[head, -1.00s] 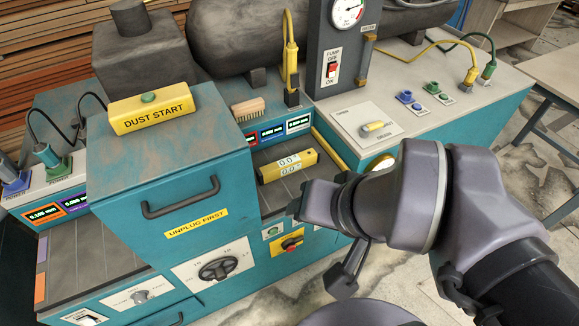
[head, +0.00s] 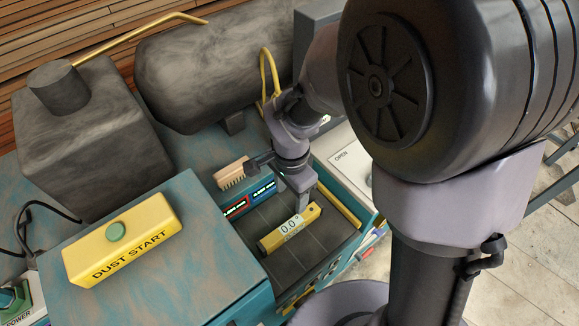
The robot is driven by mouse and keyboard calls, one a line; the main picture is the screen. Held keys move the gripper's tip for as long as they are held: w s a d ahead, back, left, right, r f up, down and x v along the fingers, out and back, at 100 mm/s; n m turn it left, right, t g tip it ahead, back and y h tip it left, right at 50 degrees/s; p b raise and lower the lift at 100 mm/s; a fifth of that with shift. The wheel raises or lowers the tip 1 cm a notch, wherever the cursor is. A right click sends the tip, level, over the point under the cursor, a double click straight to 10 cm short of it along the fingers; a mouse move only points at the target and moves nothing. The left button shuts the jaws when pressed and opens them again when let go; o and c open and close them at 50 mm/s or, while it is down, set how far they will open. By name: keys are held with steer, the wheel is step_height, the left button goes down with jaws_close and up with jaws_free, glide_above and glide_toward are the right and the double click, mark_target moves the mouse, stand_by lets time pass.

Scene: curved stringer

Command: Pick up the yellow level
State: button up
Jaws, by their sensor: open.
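The yellow level (head: 272,242) lies on the dark slatted surface of the teal machine, with a display reading 0.0 on it. My gripper (head: 276,187) is above the slatted surface, behind the level, with its fingers spread wide. One finger reaches down by the level's right part, and I cannot tell whether it touches. The other finger points left, close to the wooden brush. Nothing shows between the fingers.
A wooden brush (head: 231,174) lies behind the slats, near small displays (head: 263,191). A yellow rod (head: 338,205) lies to the right. The teal box with the yellow DUST START block (head: 122,245) stands at left. A dark tank (head: 215,65) is behind.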

steer(key=b, duration=0.4)
glide_above(291, 224)
steer(key=f, duration=1.1)
steer(key=shift+s+f, duration=0.15)
steer(key=shift+s, duration=0.05)
steer(key=f+b, duration=0.3)
steer(key=f, duration=0.3)
steer(key=shift+w+f, duration=0.1)
steer(key=shift+w, duration=0.1)
steer(key=shift+c, duration=0.8)
jaws_close()
